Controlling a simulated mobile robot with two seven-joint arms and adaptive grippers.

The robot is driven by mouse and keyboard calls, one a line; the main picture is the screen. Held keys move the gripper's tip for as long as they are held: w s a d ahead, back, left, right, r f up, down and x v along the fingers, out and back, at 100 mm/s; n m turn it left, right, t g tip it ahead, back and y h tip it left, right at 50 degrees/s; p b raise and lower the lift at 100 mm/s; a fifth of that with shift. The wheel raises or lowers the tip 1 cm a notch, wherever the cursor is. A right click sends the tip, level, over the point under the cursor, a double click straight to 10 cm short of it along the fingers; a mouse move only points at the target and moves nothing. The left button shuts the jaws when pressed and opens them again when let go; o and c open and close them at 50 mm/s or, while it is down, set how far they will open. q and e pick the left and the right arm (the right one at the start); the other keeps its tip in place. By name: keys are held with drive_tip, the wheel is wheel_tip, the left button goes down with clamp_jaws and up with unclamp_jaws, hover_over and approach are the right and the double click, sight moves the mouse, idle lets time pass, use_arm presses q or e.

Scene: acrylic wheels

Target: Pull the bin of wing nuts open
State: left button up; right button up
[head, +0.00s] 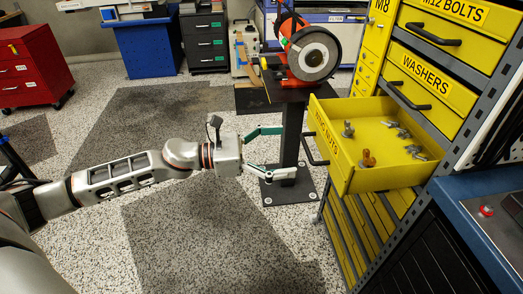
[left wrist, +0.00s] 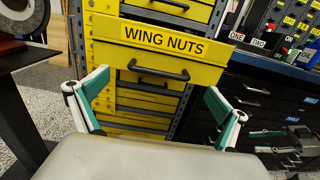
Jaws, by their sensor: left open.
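The yellow wing nuts bin (head: 345,165) stands pulled out from the yellow cabinet in the head view, with several metal pieces inside. Its front, labelled WING NUTS, faces me in the left wrist view (left wrist: 205,65). Its dark bar handle (head: 314,150) also shows in the left wrist view (left wrist: 158,72). My left gripper (head: 284,152) is open and empty in front of the handle, apart from it. Its two teal fingers spread on either side of the handle in the left wrist view (left wrist: 156,108). My right gripper (left wrist: 284,142) seems to show small at the right edge there, its state unclear.
A bench grinder (head: 308,52) stands on a dark pedestal just behind the left gripper. The closed washers bin (head: 432,82) sits above the open bin. A blue-topped workbench (head: 480,205) is at right. Speckled floor (head: 165,235) is clear below the arm.

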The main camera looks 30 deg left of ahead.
use_arm(q)
drive_tip(key=v, duration=0.6)
drive_tip(key=shift+a, duration=0.15)
drive_tip(key=shift+s+r, duration=0.1)
drive_tip(key=shift+s, duration=0.05)
